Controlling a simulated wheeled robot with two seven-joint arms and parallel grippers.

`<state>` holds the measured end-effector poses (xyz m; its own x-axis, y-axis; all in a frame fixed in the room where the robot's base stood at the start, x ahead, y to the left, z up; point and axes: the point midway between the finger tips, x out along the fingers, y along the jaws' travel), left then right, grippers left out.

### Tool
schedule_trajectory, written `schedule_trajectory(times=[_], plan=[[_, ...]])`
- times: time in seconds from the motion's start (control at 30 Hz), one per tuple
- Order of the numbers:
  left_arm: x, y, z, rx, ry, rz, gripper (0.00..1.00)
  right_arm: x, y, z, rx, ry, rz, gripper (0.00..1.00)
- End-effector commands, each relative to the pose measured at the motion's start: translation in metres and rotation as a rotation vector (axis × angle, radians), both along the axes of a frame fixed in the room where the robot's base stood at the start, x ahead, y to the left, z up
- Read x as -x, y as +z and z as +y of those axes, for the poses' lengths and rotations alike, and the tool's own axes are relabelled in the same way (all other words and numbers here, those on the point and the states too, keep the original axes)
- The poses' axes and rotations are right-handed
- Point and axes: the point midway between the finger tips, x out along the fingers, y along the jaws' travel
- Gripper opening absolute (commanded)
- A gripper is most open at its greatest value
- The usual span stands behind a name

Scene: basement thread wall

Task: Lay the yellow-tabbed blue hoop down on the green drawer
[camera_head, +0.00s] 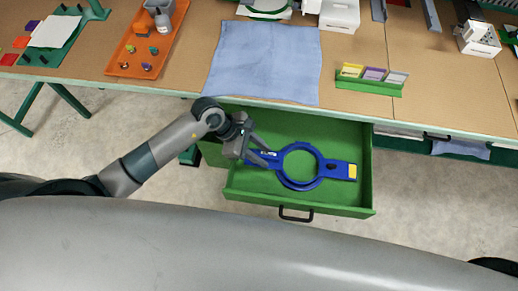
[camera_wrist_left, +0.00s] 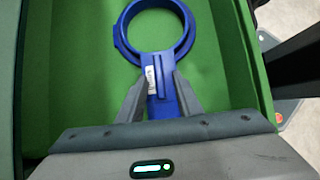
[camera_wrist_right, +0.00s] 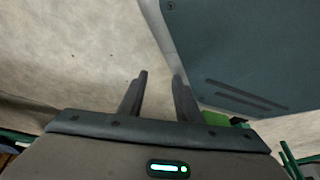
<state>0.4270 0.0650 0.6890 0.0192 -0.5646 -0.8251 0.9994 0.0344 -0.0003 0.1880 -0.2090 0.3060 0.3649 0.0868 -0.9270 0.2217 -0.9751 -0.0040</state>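The blue hoop (camera_head: 281,178) has a round ring, a yellow tab (camera_head: 352,171) on its right end and a handle on its left end. It appears flat, over the floor of the open green drawer (camera_head: 345,199); I cannot tell whether it touches that floor. My left gripper (camera_head: 268,159) is shut on the handle, with one finger on each side of it, in the left wrist view (camera_wrist_left: 159,80). The ring shows there ahead of the fingers, and the yellow tab is out of that view. My right gripper (camera_wrist_right: 160,76) is open and empty, away from the drawer.
The workbench (camera_head: 345,110) runs above the drawer. On it lie a blue cloth (camera_head: 264,62), an orange tray (camera_head: 147,42) and a green card holder (camera_head: 369,83). The drawer's black handle (camera_head: 296,217) faces me. Bare drawer floor shows around the hoop.

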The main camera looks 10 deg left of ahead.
Motion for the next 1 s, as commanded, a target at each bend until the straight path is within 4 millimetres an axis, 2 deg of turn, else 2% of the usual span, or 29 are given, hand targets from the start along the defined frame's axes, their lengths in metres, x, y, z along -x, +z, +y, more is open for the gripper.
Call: schedule_trajectory(times=[0.23,0.37,1.0], plan=[[0.000,0.000,0.000,0.000,0.000,0.000,0.32,0.002,0.001,0.001,-0.002,-0.001,-0.004,0.31],[0.000,0.013,0.010,0.000,-0.001,-0.003,0.32,-0.004,0.001,0.004,-0.008,0.000,-0.022,0.31],[0.002,0.114,0.080,-0.002,0.000,-0.004,0.32,-0.083,0.026,0.034,-0.066,0.004,-0.216,0.31]])
